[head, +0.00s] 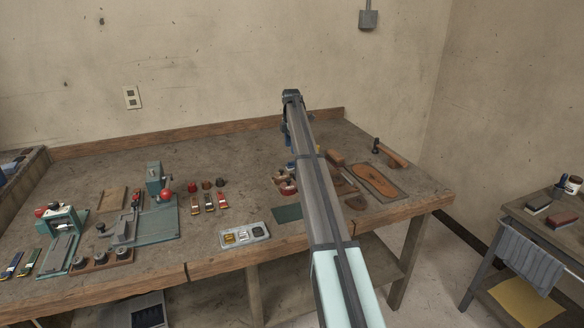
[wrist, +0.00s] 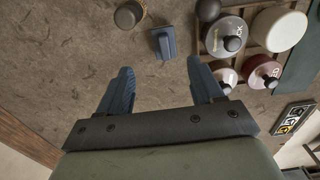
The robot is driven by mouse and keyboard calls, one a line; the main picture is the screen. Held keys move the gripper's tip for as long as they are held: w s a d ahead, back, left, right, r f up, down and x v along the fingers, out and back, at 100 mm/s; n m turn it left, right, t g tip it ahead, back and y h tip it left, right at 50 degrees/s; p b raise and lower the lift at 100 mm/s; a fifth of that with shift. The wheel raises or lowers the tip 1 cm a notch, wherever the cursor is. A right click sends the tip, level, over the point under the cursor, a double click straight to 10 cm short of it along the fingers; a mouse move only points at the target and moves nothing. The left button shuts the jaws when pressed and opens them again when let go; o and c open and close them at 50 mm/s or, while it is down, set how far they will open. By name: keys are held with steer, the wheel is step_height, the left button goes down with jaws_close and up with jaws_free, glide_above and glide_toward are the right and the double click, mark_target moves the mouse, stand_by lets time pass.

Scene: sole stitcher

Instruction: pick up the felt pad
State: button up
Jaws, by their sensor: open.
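My gripper (wrist: 158,70) is open and empty, its two blue fingers spread over bare bench top in the wrist view. In the head view my gripper (head: 287,125) is above the back of the workbench, partly hidden by my arm. I cannot tell for certain which thing is the felt pad. A cream, round, flat-topped piece (wrist: 280,28) sits at the upper right of the wrist view, beside lidded jars and away from the fingers. A flat dark green piece (head: 287,212) lies near the bench front in the head view and is partly cut off in the wrist view.
Knobbed jars (wrist: 226,38) stand in a wooden rack right of the fingers. A small blue block (wrist: 165,42) lies just beyond them. A metal tray (head: 245,236) is near the front edge. Presses (head: 158,185) stand to the left. The back of the bench is mostly clear.

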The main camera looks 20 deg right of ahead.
mark_target(292, 165)
step_height(292, 165, down, 3)
steer(key=shift+s+f, duration=0.2)
steer(key=shift+f, duration=1.1)
steer(key=shift+s+f, duration=0.2)
steer(key=shift+f, duration=1.05)
steer(key=shift+c, duration=0.5)
steer(key=c, duration=1)
